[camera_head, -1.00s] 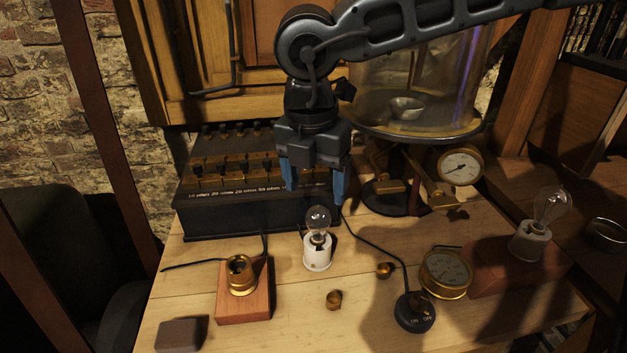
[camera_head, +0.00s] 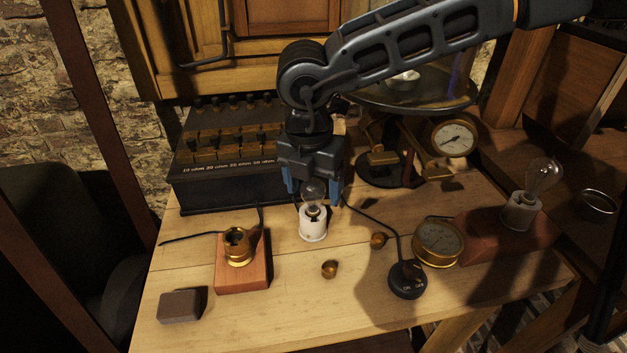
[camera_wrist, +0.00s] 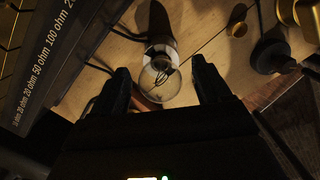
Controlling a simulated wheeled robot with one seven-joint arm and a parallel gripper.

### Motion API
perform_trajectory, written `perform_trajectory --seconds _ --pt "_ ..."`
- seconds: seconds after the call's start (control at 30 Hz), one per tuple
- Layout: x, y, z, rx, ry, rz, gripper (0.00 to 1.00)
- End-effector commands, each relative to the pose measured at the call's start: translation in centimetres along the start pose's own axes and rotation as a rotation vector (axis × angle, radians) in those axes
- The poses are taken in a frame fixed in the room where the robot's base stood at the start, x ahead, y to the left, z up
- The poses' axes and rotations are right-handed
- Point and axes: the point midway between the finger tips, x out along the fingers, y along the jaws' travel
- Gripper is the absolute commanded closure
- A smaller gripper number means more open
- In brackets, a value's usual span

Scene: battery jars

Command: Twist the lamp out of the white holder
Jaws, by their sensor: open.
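The lamp (camera_head: 313,192), a clear glass bulb, stands upright in the white holder (camera_head: 313,224) near the middle of the table. In the wrist view the lamp (camera_wrist: 160,78) shows between the two dark fingers, with a gap on each side. My gripper (camera_head: 314,197) points down from above and is open, its blue fingers to the left and right of the bulb. The fingers do not appear to touch the glass.
A resistance box (camera_head: 225,155) stands close behind. A brass socket on a wooden block (camera_head: 241,270) is at left. A black switch (camera_head: 407,279), a brass gauge (camera_head: 437,243) and a second bulb on a base (camera_head: 541,176) are at right. Small brass pieces (camera_head: 329,269) lie in front.

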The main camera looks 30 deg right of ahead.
Motion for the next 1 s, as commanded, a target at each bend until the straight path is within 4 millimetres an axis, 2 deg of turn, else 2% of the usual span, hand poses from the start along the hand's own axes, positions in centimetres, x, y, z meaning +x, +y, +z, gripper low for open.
perform_trajectory --seconds 0.07,0.7,0.87,1.0 --pt "-0.01 0.00 0.00 0.000 0.000 0.000 0.27" --pt "-0.04 0.01 0.00 0.000 0.000 0.000 0.89" --pt "0.09 0.01 0.00 -0.033 0.000 0.004 0.89" --pt "0.20 0.05 -0.01 -0.144 0.000 0.018 0.89"
